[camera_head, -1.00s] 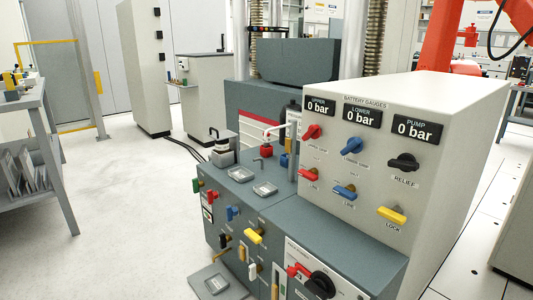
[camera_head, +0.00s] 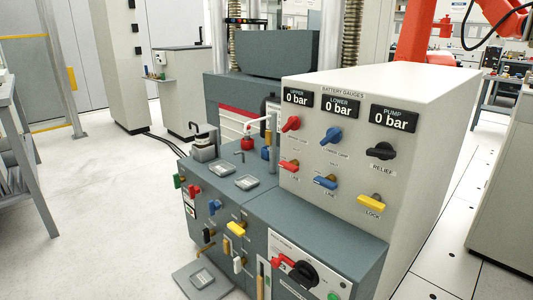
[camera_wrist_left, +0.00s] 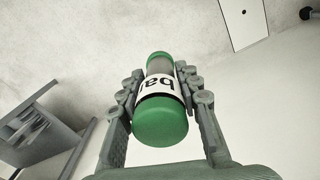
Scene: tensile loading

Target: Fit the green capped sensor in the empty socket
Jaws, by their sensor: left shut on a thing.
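The green capped sensor (camera_wrist_left: 161,118) is a cylinder with green ends, a grey body and a white label with partly visible black letters. My left gripper (camera_wrist_left: 160,82) is shut on it in the left wrist view, with one finger on each side. It is held above a pale floor. Neither this gripper nor the sensor shows in the head view. The grey-blue bench (camera_head: 262,208) carries several coloured handles on its front and top. I cannot make out the empty socket for certain. My right gripper is in no view.
A large beige gauge cabinet (camera_head: 400,180) stands on the right of the bench; its displays read 0 bar. Two small square trays (camera_head: 247,182) lie on the bench top. A grey shelf table (camera_head: 20,160) is at the left. Open floor (camera_head: 95,215) lies between.

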